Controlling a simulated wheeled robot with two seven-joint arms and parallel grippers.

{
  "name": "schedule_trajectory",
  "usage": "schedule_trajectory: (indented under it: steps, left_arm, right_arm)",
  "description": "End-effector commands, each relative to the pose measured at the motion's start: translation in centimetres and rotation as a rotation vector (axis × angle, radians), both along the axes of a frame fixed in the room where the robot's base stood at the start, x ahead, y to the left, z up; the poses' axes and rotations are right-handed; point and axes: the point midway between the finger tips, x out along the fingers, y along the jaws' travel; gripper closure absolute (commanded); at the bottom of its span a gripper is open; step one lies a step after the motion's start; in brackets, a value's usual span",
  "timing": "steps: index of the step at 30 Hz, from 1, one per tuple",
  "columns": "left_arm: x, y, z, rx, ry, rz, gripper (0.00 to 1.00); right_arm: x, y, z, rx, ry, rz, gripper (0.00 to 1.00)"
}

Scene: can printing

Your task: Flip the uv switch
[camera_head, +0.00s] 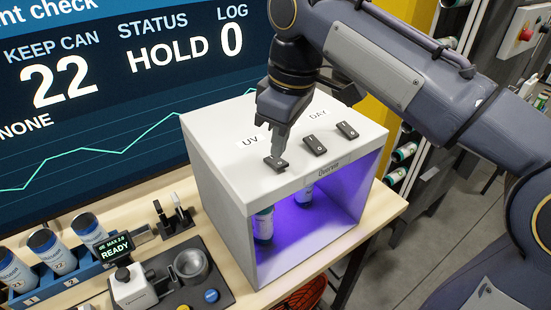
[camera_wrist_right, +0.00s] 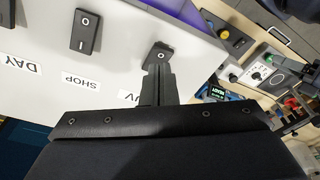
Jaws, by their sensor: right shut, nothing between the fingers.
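The UV switch (camera_head: 276,163) is a small dark rocker on the white top of the light box (camera_head: 222,152), beside the UV label (camera_head: 250,142). My right gripper (camera_head: 277,152) points down with shut, empty fingers, and its tips are at the UV switch, seemingly touching it. In the right wrist view the fingertips (camera_wrist_right: 155,82) reach the near end of the UV switch (camera_wrist_right: 160,55), whose round mark still shows. The inside of the box glows violet around two cans (camera_head: 263,224). My left gripper is not in view.
Two more dark switches (camera_head: 315,145) sit to the right on the box top. Left of the box are a blue rack (camera_head: 62,280) of cans and a small device reading READY (camera_head: 116,248). A large screen (camera_head: 90,130) stands behind.

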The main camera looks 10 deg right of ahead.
Motion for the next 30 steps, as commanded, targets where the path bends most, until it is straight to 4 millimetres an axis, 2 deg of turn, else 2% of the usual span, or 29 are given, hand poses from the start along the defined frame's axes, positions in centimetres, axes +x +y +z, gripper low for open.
schedule_trajectory:
  steps: [30]
  left_arm:
    - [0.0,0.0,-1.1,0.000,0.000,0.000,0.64]
  right_arm:
    - [0.0,0.0,-1.6,0.000,0.000,0.000,1.00]
